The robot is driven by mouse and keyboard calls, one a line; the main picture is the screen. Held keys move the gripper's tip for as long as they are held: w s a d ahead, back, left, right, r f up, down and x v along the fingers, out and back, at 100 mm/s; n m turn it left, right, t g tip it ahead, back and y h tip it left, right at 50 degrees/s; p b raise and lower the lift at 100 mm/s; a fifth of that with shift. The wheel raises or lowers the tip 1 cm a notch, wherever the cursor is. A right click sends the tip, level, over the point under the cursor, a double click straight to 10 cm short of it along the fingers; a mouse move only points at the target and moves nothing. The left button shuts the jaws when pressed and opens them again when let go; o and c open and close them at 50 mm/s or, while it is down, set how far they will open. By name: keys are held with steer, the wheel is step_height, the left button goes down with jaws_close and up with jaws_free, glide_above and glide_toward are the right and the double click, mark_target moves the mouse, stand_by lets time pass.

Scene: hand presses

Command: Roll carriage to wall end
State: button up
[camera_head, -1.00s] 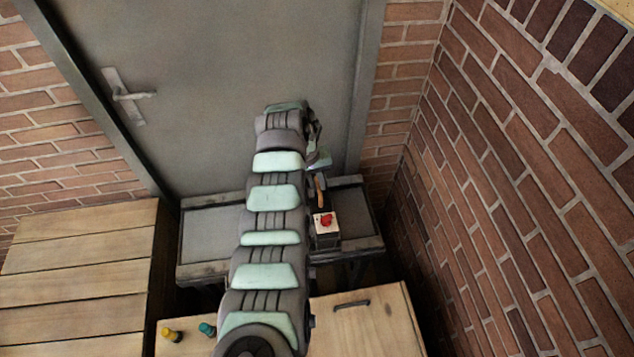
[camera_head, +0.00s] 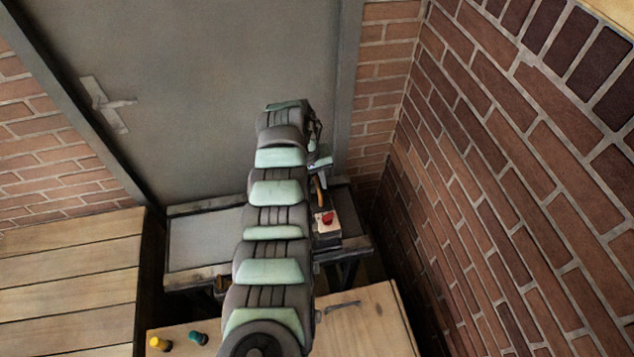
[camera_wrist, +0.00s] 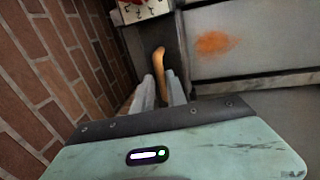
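The carriage (camera_head: 327,232), a small block with a light top and a red knob, stands on the right part of a grey bench in the head view. Its top edge shows in the wrist view (camera_wrist: 140,12). An orange-brown handle (camera_head: 321,190) rises beside it, and also shows in the wrist view (camera_wrist: 158,62). My gripper (camera_wrist: 160,80) has its two grey fingers on either side of the handle's lower part, close to it, and appears shut on it. The exact contact is hard to see. In the head view my arm hides the bench's middle and most of the gripper.
A brick wall (camera_head: 500,170) stands close to the right end of the bench (camera_head: 205,240). A grey door (camera_head: 200,100) is behind it. A wooden cabinet (camera_head: 365,325) with yellow and teal knobs is in front, and a slatted wooden top (camera_head: 70,275) is at left.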

steer(key=o, duration=0.4)
steer(key=shift+d, duration=0.2)
steer(key=shift+c, duration=0.2)
steer(key=shift+a+r, duration=0.1)
step_height(320, 180, up, 10)
steer(key=a, duration=0.2)
steer(key=shift+s+r+p, duration=0.2)
steer(key=shift+s+p, duration=0.05)
steer(key=shift+p, duration=0.1)
